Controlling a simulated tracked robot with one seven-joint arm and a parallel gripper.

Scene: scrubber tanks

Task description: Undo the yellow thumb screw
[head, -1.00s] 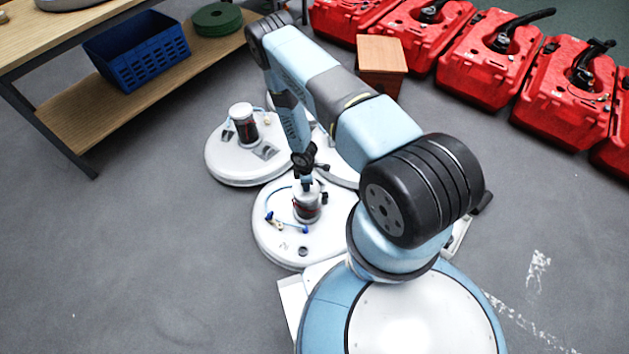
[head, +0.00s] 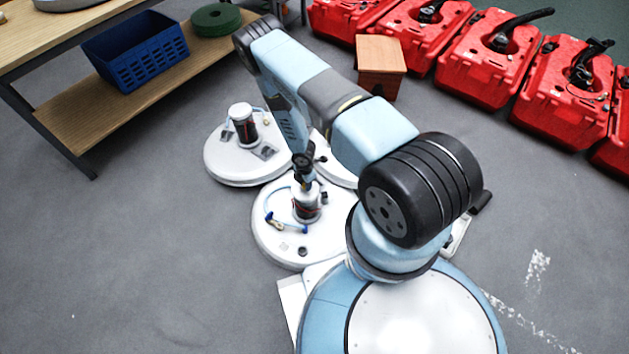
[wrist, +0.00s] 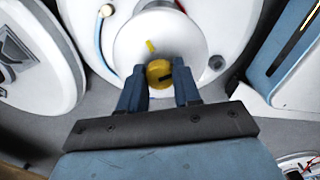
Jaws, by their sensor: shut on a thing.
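The yellow thumb screw (wrist: 159,73) shows in the wrist view, on the near side of a white round top (wrist: 180,40). My gripper (wrist: 160,88) has its two dark fingers on either side of the screw and is shut on it. A small yellow mark (wrist: 151,46) is on the white top just beyond the screw. In the head view my gripper (head: 307,180) reaches down to the top of the canister (head: 307,207) on the nearest white round tank (head: 275,245). The screw is hidden there.
A second white tank (head: 235,170) with its own canister stands to the left, and another is partly hidden behind my arm. Red machines (head: 485,65) line the back right. A wooden box (head: 380,66) and a shelf bench (head: 110,105) stand behind. The floor at left front is clear.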

